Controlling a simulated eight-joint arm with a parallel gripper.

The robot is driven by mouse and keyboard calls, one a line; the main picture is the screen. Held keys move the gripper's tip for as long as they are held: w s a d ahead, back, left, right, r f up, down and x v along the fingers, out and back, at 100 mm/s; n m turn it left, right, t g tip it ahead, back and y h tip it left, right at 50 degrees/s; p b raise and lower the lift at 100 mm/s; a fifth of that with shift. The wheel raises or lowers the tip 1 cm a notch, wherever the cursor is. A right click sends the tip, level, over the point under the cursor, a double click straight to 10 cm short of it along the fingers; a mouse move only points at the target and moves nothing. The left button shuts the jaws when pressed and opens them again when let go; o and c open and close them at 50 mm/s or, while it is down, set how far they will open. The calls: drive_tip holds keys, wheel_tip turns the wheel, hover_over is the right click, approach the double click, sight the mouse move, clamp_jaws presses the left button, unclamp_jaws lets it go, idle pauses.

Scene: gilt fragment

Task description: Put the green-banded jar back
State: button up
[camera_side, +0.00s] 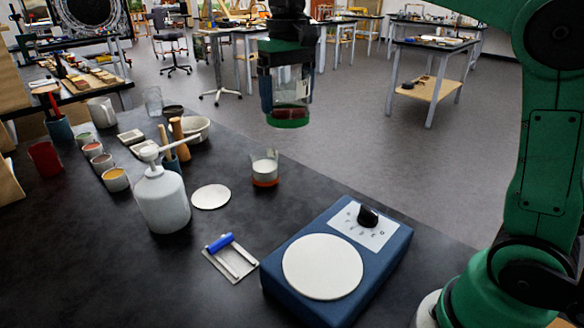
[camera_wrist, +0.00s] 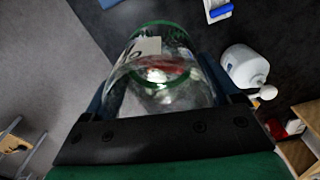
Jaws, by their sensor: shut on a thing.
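The green-banded jar (camera_side: 291,90) is clear glass with a green band low down. It looks upright, held in the air and well clear of the bench in the side view. My gripper (camera_side: 287,97) is shut around its sides. In the wrist view the jar (camera_wrist: 160,72) fills the space between the gripper's fingers (camera_wrist: 164,88); a pale label and something dark red show on or in it. A similar glass jar with an orange band (camera_side: 265,167) stands on the bench. A bare white disc (camera_side: 211,197) lies left of it.
A blue hotplate (camera_side: 388,262) with a white round top stands at the front right. A white pump bottle (camera_side: 163,200), a small stand with a blue roller (camera_side: 220,243), paint pots (camera_side: 115,180) and a bowl (camera_side: 197,127) occupy the left. Dark bench is bare around the disc.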

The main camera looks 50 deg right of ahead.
drive_tip(key=w+d+f, duration=0.1)
drive_tip(key=f, duration=0.5)
drive_tip(key=w+d+f+m, duration=0.1)
drive_tip(key=f, duration=0.5)
drive_tip(key=w+d+f+m, duration=0.1)
drive_tip(key=f, duration=0.5)
drive_tip(key=shift+w+d, duration=0.1)
drive_tip(key=shift+d, duration=0.1)
drive_tip(key=shift+f, duration=2.25)
drive_tip(key=shift+f, duration=0.1)
drive_tip(key=o, duration=1.3)
